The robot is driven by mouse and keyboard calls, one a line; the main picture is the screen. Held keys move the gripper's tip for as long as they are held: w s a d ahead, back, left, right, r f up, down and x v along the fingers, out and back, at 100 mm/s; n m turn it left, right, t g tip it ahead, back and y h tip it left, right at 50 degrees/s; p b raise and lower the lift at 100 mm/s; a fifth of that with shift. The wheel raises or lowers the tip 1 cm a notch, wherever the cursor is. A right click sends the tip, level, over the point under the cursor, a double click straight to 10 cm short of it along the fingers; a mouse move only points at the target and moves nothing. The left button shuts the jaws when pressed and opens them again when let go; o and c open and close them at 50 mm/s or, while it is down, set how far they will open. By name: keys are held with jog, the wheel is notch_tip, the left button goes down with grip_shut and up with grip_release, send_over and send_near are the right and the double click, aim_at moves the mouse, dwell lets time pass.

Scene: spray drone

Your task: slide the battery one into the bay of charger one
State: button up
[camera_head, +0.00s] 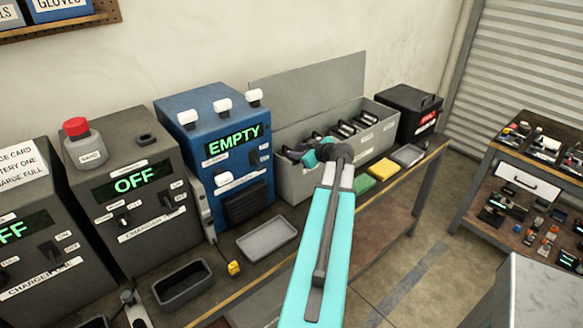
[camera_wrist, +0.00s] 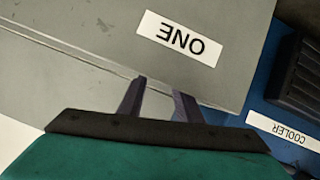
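My gripper (camera_wrist: 160,104) has two dark fingers standing apart, with bare grey surface showing between their tips. Nothing shows held there. In the wrist view it is by a grey box wall (camera_wrist: 70,35) with an upside-down label ONE (camera_wrist: 180,38). In the head view my teal arm reaches over the grey lidded box (camera_head: 297,182), which has several black handles (camera_head: 366,122) in a row. My gripper is at its left end; battery one cannot be made out there. Charger one (camera_head: 45,255) is cut off at the left edge, its display partly reading OFF. Its bay is out of view.
A second grey charger (camera_head: 125,185) reads OFF. The blue cooler (camera_head: 200,115) reads EMPTY and adjoins the box's left side. A grey tray (camera_head: 267,238) and dark bin (camera_head: 183,284) lie on the bench. A black box (camera_head: 405,110) stands at the right end.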

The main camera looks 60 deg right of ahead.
jog(key=shift+p+x, duration=0.55)
jog(key=shift+x, duration=0.95)
grip_shut()
jog(key=shift+a, duration=0.1)
dwell(0.5)
jog(key=shift+r, duration=0.15)
